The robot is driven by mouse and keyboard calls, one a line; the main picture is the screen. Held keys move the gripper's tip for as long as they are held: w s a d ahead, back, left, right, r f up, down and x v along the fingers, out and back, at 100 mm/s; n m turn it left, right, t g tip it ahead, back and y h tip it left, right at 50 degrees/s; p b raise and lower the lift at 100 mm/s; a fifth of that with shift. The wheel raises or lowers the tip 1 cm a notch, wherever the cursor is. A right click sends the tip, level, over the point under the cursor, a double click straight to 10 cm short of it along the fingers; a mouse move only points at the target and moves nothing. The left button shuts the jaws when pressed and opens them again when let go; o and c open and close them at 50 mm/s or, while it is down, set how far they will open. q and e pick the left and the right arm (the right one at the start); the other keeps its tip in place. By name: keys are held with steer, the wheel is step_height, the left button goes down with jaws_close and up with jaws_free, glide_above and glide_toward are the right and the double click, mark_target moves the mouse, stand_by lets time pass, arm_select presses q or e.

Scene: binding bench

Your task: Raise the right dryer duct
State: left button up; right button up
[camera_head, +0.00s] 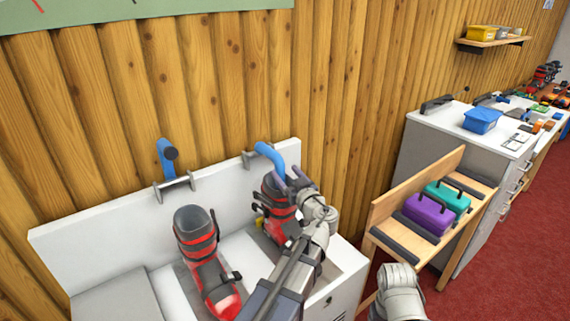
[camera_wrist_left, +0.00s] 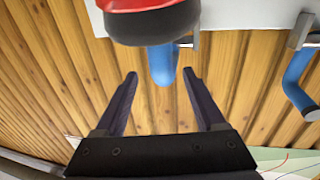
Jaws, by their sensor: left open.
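The right dryer duct (camera_head: 270,153) is a blue bent tube on a bracket on the white dryer's back panel. It curves down toward the right boot (camera_head: 276,196), which is black, grey and red. My left gripper (camera_head: 293,180) is open beside this boot, close to the duct's lower part, and partly covers the boot. In the left wrist view, the blue duct (camera_wrist_left: 162,65) shows between the open fingers (camera_wrist_left: 160,76), with the boot (camera_wrist_left: 150,18) hiding one end. I cannot tell whether the fingers touch it. My right gripper is out of view.
The left duct (camera_head: 167,158) stands up with its dark end facing out. The left boot (camera_head: 200,250) stands on the dryer (camera_head: 85,237). A wooden rack (camera_head: 415,187) with purple (camera_head: 428,214) and teal (camera_head: 449,196) cases stands right. Red floor (camera_head: 505,270) is clear there.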

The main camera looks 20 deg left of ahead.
mark_target(276, 161)
arm_select(q)
steer(key=x, duration=0.7)
steer(key=shift+w+a, duration=0.2)
steer(key=shift+a, duration=0.15)
steer(key=shift+c, duration=0.4)
jaws_close()
stand_by(0.7)
